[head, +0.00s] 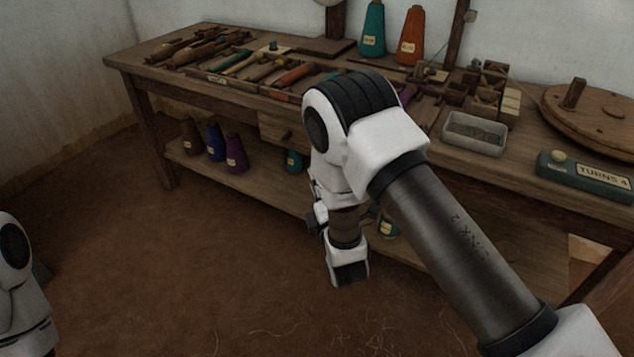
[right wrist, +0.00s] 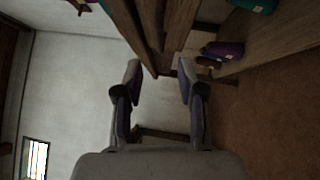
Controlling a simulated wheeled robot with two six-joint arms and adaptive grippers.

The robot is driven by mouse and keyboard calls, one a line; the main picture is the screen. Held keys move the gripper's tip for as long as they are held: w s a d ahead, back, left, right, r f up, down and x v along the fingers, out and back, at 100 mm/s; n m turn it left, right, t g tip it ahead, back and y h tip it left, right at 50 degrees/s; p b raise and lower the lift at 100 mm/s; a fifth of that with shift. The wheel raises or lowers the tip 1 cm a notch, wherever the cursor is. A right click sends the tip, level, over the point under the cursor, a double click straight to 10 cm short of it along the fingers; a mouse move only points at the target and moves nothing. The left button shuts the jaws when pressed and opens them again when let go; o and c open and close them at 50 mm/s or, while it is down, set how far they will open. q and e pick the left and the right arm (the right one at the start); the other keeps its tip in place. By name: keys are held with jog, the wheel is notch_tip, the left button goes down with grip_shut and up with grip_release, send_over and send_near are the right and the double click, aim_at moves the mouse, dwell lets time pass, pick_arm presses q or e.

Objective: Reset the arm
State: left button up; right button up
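My right arm reaches across the head view from the lower right, bends in front of the workbench (head: 225,75) and hangs down over the floor. My right gripper (right wrist: 160,72) shows in the right wrist view with its two fingers apart and nothing between them. In the head view it is mostly hidden by my own wrist. Only a part of my left arm shows at the left edge of the head view; its gripper is out of view.
The bench carries wooden tools, a teal cone (head: 372,30), an orange cone (head: 411,36), a metal tray (head: 474,134), a round wooden disc (head: 600,115) and a green "TURNS 4" box (head: 585,178). Several yarn cones, one purple (head: 236,153), stand on the lower shelf. Floor at left is clear.

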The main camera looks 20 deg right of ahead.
dwell(0.3)
jog(key=s+d+f+m+g, duration=0.25)
jog(key=s+f+g, duration=0.25)
jog(key=s+f, duration=0.5)
jog(key=s+d+f+m+g, duration=0.2)
jog(key=s+f+m+g, duration=0.4)
jog(key=f, duration=0.6)
jog(key=s+a+f+m+g+y, duration=0.15)
jog(key=s+m+g, duration=0.3)
jog(key=s, duration=0.55)
jog(key=s+a+f+m+g+y, duration=0.1)
jog(key=s+f+m+g, duration=0.3)
jog(key=s, duration=0.6)
notch_tip(320, 180, up, 39)
jog(key=m+p, duration=0.1)
jog(key=p, duration=3.7)
jog(key=shift+s+m, duration=0.15)
jog(key=shift+m, duration=0.15)
